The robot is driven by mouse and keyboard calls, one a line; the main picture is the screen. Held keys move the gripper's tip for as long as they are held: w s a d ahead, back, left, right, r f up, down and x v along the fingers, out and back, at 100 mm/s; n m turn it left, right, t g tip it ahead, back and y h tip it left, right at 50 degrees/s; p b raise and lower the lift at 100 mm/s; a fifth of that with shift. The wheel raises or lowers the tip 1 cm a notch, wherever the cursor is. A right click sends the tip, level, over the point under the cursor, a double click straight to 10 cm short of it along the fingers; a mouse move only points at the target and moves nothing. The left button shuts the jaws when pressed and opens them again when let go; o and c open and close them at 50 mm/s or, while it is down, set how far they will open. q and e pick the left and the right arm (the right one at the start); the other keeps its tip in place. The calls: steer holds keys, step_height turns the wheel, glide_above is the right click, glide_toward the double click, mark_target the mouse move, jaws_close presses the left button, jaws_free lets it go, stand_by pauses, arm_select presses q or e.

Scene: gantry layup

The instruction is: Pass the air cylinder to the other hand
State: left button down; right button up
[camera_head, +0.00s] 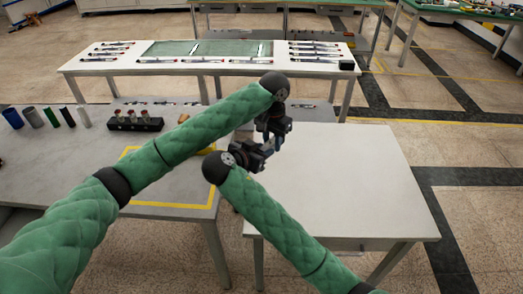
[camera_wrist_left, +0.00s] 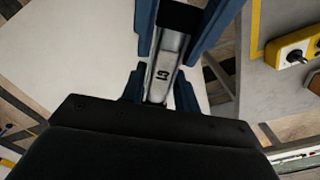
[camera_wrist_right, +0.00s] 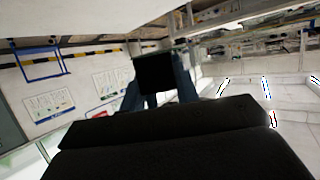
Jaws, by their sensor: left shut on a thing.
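The air cylinder (camera_wrist_left: 161,75) shows in the left wrist view as a silver body with dark lettering and a black end. My left gripper (camera_head: 268,140) is shut on it. My right gripper (camera_head: 262,149) is right beside the left one, above the left edge of the white table. In the right wrist view a black block-shaped end (camera_wrist_right: 154,72) lies between or just in front of the right fingers. Whether those fingers press on it cannot be told. In the head view the cylinder is mostly hidden by the grippers.
The white table (camera_head: 340,190) below is bare. The grey table (camera_head: 60,165) at left holds several upright tubes, a black rack (camera_head: 135,124) and a yellow-taped area. A yellow box with a black knob (camera_wrist_left: 292,54) shows in the left wrist view. A long white bench (camera_head: 215,67) stands behind.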

jaws_close()
arm_select(q)
steer(key=c, duration=1)
jaws_free()
steer(key=shift+o, duration=0.2)
steer(key=shift+r, duration=0.15)
